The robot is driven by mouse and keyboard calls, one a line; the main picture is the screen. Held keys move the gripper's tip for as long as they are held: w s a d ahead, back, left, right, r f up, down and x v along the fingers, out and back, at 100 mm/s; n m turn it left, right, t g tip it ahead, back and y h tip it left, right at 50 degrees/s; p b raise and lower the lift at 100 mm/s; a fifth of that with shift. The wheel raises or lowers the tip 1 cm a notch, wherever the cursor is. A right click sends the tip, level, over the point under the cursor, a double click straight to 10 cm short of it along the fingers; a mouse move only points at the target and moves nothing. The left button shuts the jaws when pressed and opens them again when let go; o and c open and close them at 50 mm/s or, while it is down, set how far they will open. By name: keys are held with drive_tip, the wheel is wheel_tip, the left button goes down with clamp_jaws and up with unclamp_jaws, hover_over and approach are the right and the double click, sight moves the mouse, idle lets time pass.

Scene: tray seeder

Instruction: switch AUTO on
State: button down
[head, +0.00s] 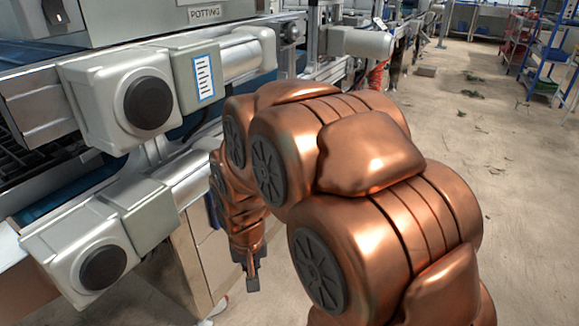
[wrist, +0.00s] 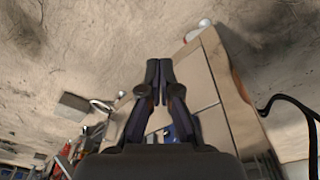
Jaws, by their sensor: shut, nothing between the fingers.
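No label reading AUTO can be made out in either view. A dark switch (head: 55,12) sits on the grey machine housing at the top left of the head view, cut by the frame's edge; its position and label cannot be read. My gripper (head: 252,283) hangs pointing down at the lower middle of the head view, right of and below the machine, well apart from the switch. In the wrist view my gripper (wrist: 159,65) has its fingertips together with nothing between them. The switch is not in the wrist view.
Two grey motor housings (head: 93,95) with black round caps jut out at left. A POTTING plate (head: 205,13) is on the machine. A cardboard-coloured cabinet (head: 190,256) stands behind my gripper. Floor at right is mostly clear, with a blue rack (head: 553,55) and red trolley (head: 517,40) beyond.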

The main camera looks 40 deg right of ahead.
drive_tip(key=w+d+f+m+t+h, duration=0.1)
drive_tip(key=w+d+f+m+t, duration=0.25)
drive_tip(key=w+d, duration=0.6)
drive_tip(key=w+d+f+m+t+h, duration=0.2)
drive_tip(key=w+d+m+t, duration=0.25)
drive_tip(key=w+d, duration=0.55)
drive_tip(key=d+m+t+h, duration=0.4)
drive_tip(key=d+m, duration=0.5)
drive_tip(key=d, duration=0.9)
drive_tip(key=shift+s+d+r+t, duration=0.2)
drive_tip(key=shift+s+r+t, duration=0.05)
drive_tip(key=shift+t, duration=0.65)
drive_tip(key=w+a+b+x, duration=0.1)
drive_tip(key=b+x, duration=0.4)
drive_tip(key=x, duration=0.8)
drive_tip(key=shift+a, duration=0.7)
